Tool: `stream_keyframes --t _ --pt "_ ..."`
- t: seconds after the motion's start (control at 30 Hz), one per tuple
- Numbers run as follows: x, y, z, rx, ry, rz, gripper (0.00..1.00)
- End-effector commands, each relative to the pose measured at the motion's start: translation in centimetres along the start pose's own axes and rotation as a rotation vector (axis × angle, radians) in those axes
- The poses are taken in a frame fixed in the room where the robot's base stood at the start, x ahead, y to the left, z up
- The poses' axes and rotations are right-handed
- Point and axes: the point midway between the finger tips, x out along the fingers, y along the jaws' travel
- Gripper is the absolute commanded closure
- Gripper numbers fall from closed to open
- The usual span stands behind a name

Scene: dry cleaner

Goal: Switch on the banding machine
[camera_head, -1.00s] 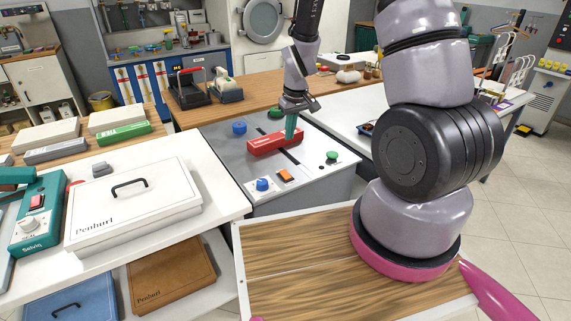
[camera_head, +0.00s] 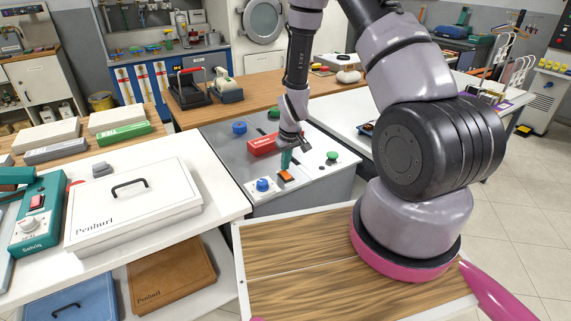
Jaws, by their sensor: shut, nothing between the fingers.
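The banding machine (camera_head: 322,187) is a grey cabinet with a sloped top in the middle of the view. Its top carries an orange rocker switch (camera_head: 285,176), a blue knob (camera_head: 262,185), a green button (camera_head: 332,155) and a red block (camera_head: 262,144). My gripper (camera_head: 286,166) is shut and empty, pointing down, with its teal fingertips right over the orange switch. I cannot tell whether they touch it. The fingers cover the switch's far edge, and its on or off position is too small to read. My gripper hides the red block's right end.
A white Penhurl case (camera_head: 135,205) lies on the left table beside a teal Selviq device (camera_head: 35,225). More knobs, blue (camera_head: 239,128) and green (camera_head: 273,113), stand at the machine's far side.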

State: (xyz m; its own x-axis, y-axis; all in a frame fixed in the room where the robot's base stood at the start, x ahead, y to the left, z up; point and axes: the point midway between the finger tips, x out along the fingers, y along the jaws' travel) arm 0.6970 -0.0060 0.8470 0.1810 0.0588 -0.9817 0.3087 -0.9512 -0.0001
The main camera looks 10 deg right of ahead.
Motion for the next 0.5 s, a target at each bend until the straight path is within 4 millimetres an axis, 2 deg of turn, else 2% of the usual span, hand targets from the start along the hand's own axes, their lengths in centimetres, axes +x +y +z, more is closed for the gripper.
stream_keyframes --t 0.5 --pt "0.69 -0.04 -0.22 -0.002 -0.059 -0.001 1.00"
